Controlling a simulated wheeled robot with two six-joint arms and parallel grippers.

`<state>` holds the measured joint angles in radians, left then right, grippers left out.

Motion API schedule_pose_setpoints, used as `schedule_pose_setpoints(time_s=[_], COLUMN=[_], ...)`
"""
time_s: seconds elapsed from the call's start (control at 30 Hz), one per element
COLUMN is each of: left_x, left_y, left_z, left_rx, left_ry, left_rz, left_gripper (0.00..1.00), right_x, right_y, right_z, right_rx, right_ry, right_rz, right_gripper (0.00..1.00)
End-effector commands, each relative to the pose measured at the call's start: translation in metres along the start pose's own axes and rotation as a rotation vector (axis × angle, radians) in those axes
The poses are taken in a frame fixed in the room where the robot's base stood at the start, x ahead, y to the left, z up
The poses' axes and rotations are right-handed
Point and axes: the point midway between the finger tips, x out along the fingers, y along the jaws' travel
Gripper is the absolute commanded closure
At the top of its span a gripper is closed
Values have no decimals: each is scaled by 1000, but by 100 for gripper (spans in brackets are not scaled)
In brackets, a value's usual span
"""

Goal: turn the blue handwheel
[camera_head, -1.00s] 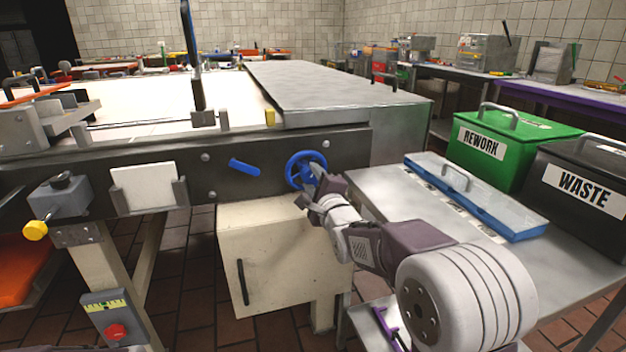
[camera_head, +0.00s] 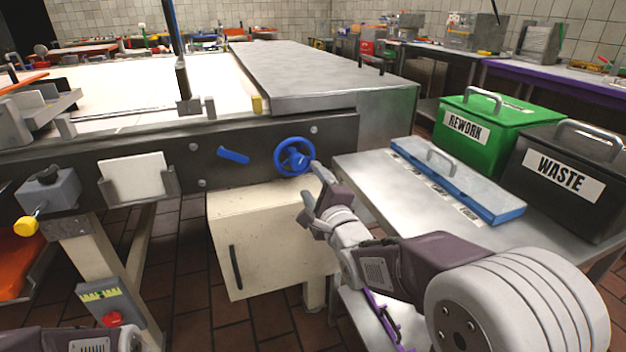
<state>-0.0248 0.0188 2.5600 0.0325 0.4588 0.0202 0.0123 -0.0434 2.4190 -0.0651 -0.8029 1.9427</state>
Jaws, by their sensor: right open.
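The blue handwheel (camera_head: 281,158) is on the dark front rail of the long table, right of the middle of the rail. It has a round rim with spokes. My right gripper (camera_head: 312,178) is open and empty, just to the lower right of the wheel. One fingertip is close to the wheel's right edge in the picture; I cannot tell whether it touches. The wheel is almost fully visible. Part of my left arm shows at the bottom left corner, but its gripper is out of the picture.
A blue lever (camera_head: 233,155) is left of the wheel on the rail. A cream cabinet (camera_head: 265,240) is below. Right of my arm is a steel side table (camera_head: 370,180) with a blue lidded tray (camera_head: 455,185), the green REWORK bin (camera_head: 500,130) and the black WASTE bin (camera_head: 565,185).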

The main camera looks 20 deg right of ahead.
Motion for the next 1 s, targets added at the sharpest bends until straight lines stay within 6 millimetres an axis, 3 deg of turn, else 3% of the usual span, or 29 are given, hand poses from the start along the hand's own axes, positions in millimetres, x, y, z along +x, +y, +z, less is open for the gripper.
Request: schedule_pose_setpoints(time_s=[0.37, 0.47, 0.7, 0.8, 0.9, 1.0], left_x=[0, 0, -3, -6, -9, -15], left_y=[0, 0, 0, 0, 0, 0], left_z=[0, 0, 0, -1, -1, -2], left_rx=[0, 0, 0, 0, 0, 0], left_ry=[0, 0, 0, 0, 0, 0], left_rz=[0, 0, 0, 0, 0, 0], left_gripper=[64, 64, 64, 64, 64, 64], right_x=[-2, -2, -2, -1, 0, 1], right_y=[0, -1, -5, -5, -5, -6], right_z=[0, 0, 0, 1, 2, 4], right_rx=[-64, -317, -1296, -1631, -1859, -1976], right_ry=[0, 0, 13, 18, 20, 13], right_rz=[-1, -7, -19, -18, -14, -8], right_gripper=[41, 41, 41, 41, 41, 41])
